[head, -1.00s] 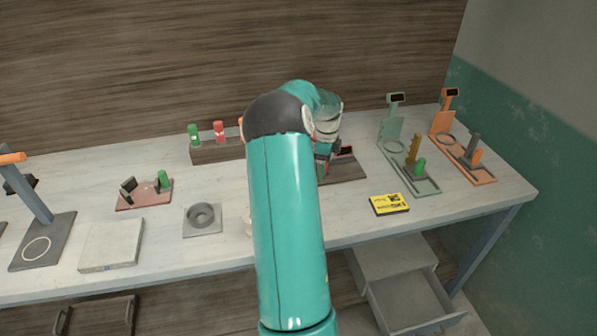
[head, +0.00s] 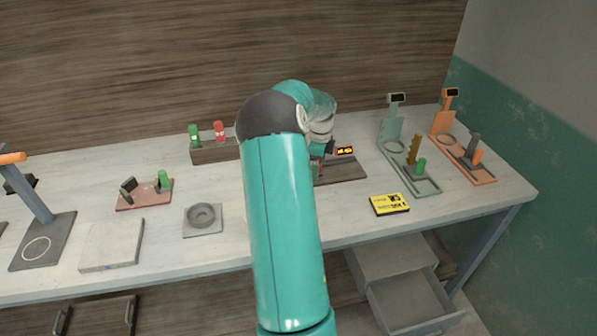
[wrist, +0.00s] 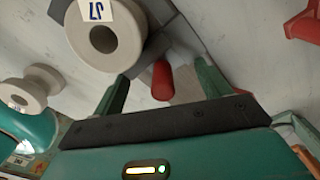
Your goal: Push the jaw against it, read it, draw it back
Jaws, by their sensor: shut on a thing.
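The gauge with a dark base (head: 345,172) stands behind my arm, and its small display (head: 345,151) is lit with orange characters too small to read. In the wrist view a pale grey ring-shaped clay piece (wrist: 128,45) with a white paper label (wrist: 95,12) lies against grey parts of the gauge. My gripper (wrist: 162,88) has its two green fingers on either side of a red handle (wrist: 161,78), and is shut on it. In the head view my gripper (head: 318,166) is mostly hidden by my arm. Whether the jaw touches the clay is unclear.
A second pale spool-shaped piece (wrist: 35,85) sits at the left in the wrist view. Green (head: 396,140) and orange (head: 447,138) gauges stand to the right. A yellow-black card (head: 389,204) lies in front. A drawer (head: 410,300) hangs open below the bench.

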